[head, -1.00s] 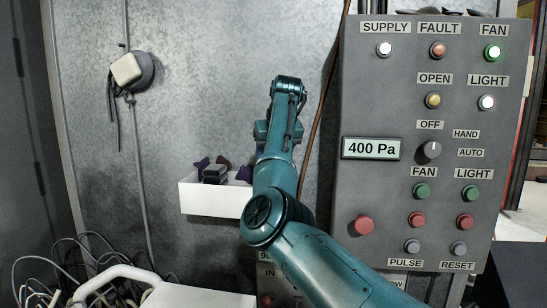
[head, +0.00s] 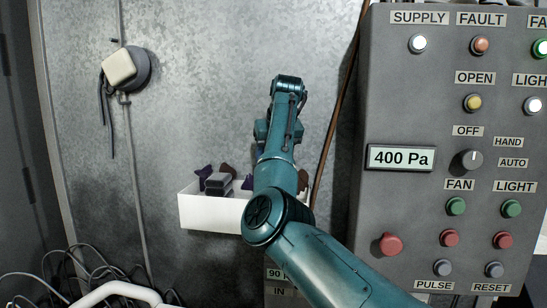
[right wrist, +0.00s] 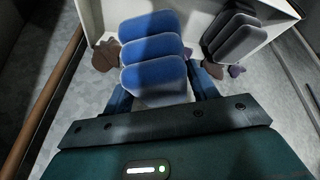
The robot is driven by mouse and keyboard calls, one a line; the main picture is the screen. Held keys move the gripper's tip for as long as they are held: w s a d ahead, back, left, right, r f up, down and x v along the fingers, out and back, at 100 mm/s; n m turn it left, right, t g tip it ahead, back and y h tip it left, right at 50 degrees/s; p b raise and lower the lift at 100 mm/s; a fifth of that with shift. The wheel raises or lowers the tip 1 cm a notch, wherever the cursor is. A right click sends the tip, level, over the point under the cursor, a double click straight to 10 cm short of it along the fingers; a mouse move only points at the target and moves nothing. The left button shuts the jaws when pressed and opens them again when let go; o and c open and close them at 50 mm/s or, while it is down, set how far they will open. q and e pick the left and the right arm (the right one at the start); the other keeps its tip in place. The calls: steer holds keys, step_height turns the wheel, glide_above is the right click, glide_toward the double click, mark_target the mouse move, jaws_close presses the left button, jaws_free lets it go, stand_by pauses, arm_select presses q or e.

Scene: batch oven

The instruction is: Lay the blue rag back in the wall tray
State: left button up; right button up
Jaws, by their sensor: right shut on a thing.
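The blue rag (right wrist: 152,48) shows in the right wrist view as several blue folds in a row, with a pale lower part. My right gripper (right wrist: 160,88) is shut on it, with one dark finger on each side. The white wall tray (head: 210,213) hangs on the grey wall in the head view, partly covered by my right arm. In the right wrist view, the tray (right wrist: 278,22) lies behind and around the rag's far end; I cannot tell whether they touch. The right gripper and rag are hidden behind the arm in the head view. The left gripper is not in view.
A dark grey folded stack (head: 218,183) sits in the tray, with purple and brown pieces around it. A control panel (head: 420,210) with knobs and buttons stands close on the right. A brown cable (head: 337,110) runs down the wall between them. Loose cables lie lower left.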

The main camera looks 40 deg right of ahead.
steer(key=shift+f+b, duration=0.5)
steer(key=shift+f, duration=0.3)
step_height(320, 180, down, 4)
steer(key=shift+r+b, duration=0.15)
steer(key=shift+b, duration=0.95)
steer(key=shift+f+b, duration=0.35)
steer(key=shift+f, duration=0.4)
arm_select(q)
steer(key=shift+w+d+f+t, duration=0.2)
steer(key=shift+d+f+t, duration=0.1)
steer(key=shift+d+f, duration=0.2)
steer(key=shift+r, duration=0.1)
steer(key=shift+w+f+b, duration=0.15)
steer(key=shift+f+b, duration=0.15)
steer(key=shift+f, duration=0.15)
arm_select(e)
steer(key=shift+f, duration=0.55)
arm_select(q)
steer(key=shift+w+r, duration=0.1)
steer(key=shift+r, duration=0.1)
arm_select(e)
steer(key=o, duration=0.9)
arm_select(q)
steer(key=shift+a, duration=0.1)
arm_select(e)
steer(key=shift+o, duration=0.2)
